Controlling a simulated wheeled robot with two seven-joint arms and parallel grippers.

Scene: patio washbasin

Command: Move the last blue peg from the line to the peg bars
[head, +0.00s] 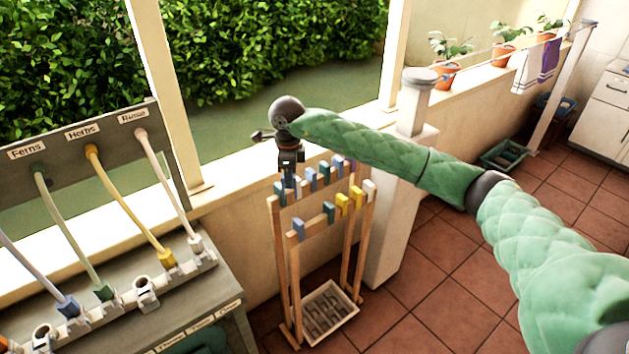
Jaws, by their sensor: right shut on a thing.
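My right gripper (290,178) points down over the left end of the back bar of the wooden peg bars (283,262). It is shut on a blue peg (289,184), which is partly hidden by the fingers; I cannot tell whether the peg touches the bar. Several blue and teal pegs and a purple one sit along the back bar. The front bar carries a blue peg (298,229), a teal peg (329,211), two yellow pegs (342,203) and a white peg (370,190). A white towel (527,70) and a purple towel (548,60) hang at the far right. My left gripper is out of view.
A slatted tray (330,312) lies at the foot of the peg bars. A bench with hoses (125,205) labelled Ferns, Herbs and Rinse stands at left. A pillar (400,200) rises behind the bars. Potted plants (446,74) line the ledge.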

